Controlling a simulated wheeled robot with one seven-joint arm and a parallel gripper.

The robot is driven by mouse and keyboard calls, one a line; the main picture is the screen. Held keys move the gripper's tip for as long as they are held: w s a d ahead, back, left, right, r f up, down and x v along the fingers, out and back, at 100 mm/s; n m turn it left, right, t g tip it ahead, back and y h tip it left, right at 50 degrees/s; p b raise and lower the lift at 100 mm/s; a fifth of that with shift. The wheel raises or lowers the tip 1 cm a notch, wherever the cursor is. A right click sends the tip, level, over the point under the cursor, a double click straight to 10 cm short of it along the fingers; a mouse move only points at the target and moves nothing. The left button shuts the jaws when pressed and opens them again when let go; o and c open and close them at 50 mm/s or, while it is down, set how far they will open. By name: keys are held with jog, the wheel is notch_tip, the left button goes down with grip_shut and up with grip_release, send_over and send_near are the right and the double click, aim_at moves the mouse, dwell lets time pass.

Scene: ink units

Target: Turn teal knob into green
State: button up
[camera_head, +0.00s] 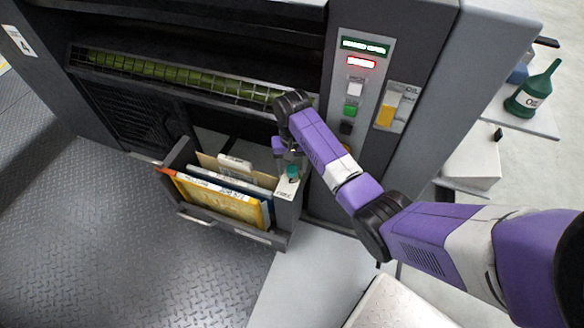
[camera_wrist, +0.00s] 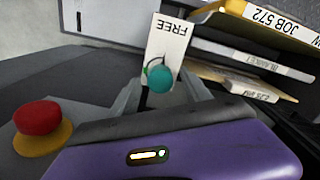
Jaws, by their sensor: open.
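The teal knob (camera_head: 292,172) sits on top of the narrow panel at the right end of the open file drawer. In the wrist view the knob (camera_wrist: 160,79) is round and stands on a white plate (camera_wrist: 168,40) marked FREE, upside down there. A small green and dark mark shows beside the knob; its pointing direction is unclear. My gripper (camera_wrist: 160,92) is open, with grey fingers on either side of the knob. I cannot tell whether they touch it. In the head view my gripper (camera_head: 287,155) is just above the knob and partly hidden by my arm.
The file drawer (camera_head: 236,236) holds folders and stands open before a dark printing machine. A control panel (camera_head: 355,95) with lit displays and buttons is to the right. A red button (camera_wrist: 38,118) on a yellow base shows in the wrist view. Ribbed floor at left is clear.

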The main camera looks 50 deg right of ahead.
jog(key=shift+f, duration=0.1)
grip_shut()
